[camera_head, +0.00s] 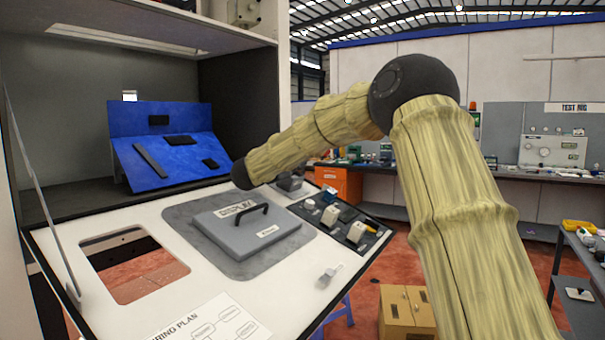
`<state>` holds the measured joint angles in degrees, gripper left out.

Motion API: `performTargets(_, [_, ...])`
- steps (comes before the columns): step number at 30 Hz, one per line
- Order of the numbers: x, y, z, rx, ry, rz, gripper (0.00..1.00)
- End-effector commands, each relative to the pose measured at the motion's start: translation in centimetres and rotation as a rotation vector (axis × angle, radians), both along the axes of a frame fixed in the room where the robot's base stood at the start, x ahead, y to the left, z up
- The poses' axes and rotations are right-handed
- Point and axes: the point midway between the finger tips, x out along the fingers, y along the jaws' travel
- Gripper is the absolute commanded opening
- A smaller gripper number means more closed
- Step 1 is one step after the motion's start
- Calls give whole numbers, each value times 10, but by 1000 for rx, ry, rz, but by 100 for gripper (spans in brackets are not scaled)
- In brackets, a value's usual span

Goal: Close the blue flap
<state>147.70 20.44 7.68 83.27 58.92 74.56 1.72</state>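A blue unit stands inside the open cabinet at the left. It has an upright blue panel (130,117) at the back and a slanted blue panel (185,160) in front of it, with several black pieces on them. The slanted panel leans down toward the worktop; which blue part is the flap I cannot tell for sure. My arm reaches in from the right, and its dark rounded wrist joint ends just right of the slanted panel's lower corner. My gripper's fingers do not show.
The white worktop (60,240) has a rectangular cutout at the left. A grey lid marked DISPLAY (250,235) with a black handle lies in the middle. A switch panel (355,232) is at the right edge. A thin rod rises at the left.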

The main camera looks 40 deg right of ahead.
Motion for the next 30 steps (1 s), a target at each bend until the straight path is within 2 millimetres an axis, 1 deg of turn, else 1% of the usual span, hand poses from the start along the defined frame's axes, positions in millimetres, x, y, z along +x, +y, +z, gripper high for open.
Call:
performTargets(1, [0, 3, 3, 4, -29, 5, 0])
performTargets(10, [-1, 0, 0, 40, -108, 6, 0])
performTargets(30, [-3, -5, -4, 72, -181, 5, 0])
